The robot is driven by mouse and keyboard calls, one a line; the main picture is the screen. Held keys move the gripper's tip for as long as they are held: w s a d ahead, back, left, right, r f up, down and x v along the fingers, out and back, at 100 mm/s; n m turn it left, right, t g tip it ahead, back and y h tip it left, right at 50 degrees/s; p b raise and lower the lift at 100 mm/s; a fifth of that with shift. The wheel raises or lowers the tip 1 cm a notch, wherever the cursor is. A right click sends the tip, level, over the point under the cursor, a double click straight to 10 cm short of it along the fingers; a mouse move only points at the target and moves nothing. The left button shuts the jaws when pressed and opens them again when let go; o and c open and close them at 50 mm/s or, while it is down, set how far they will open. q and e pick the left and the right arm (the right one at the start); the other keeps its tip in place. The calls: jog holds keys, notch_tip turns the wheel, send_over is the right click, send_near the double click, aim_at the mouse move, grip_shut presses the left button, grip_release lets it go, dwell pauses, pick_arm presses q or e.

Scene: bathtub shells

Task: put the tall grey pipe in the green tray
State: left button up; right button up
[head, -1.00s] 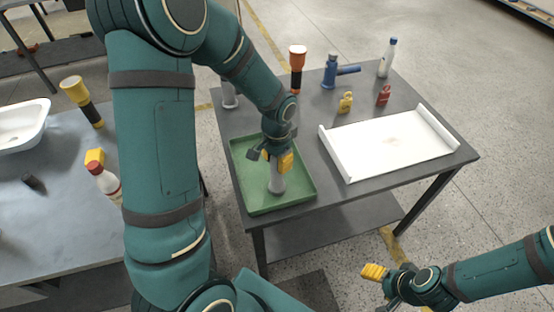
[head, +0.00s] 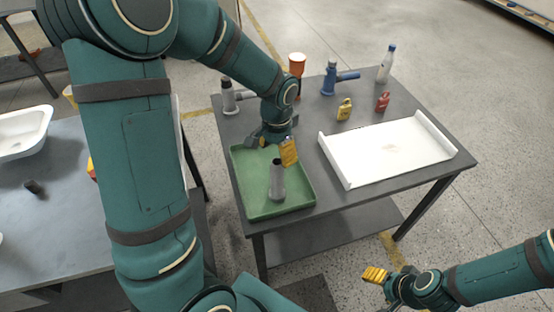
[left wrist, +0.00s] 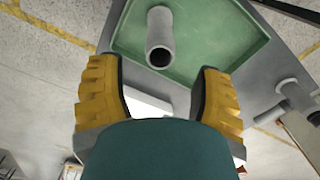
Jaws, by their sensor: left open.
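The tall grey pipe (head: 277,182) stands upright inside the green tray (head: 245,195), towards its front right part. In the left wrist view the pipe (left wrist: 160,32) shows its open dark end, with the green tray (left wrist: 205,30) around its foot. My left gripper (head: 271,149) is open and empty, above the tray and just behind and above the pipe, apart from it. In the left wrist view my left gripper (left wrist: 160,85) shows two spread yellow fingers with nothing between them. My right gripper (head: 377,284) is low at the right, away from the table; its jaw opening is unclear.
A white tray (head: 385,150) lies right of the green tray. A grey pipe with a side branch (head: 229,97), an orange-topped item (head: 296,66), a blue pipe (head: 330,78), small bottles and a blue-capped bottle (head: 386,64) stand behind. Another table with a white basin is left.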

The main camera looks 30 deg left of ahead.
pick_arm(q)
notch_tip(320, 180, up, 5)
jog(key=shift+r+p, duration=0.1)
jog(key=shift+p, duration=0.25)
dwell(0.4)
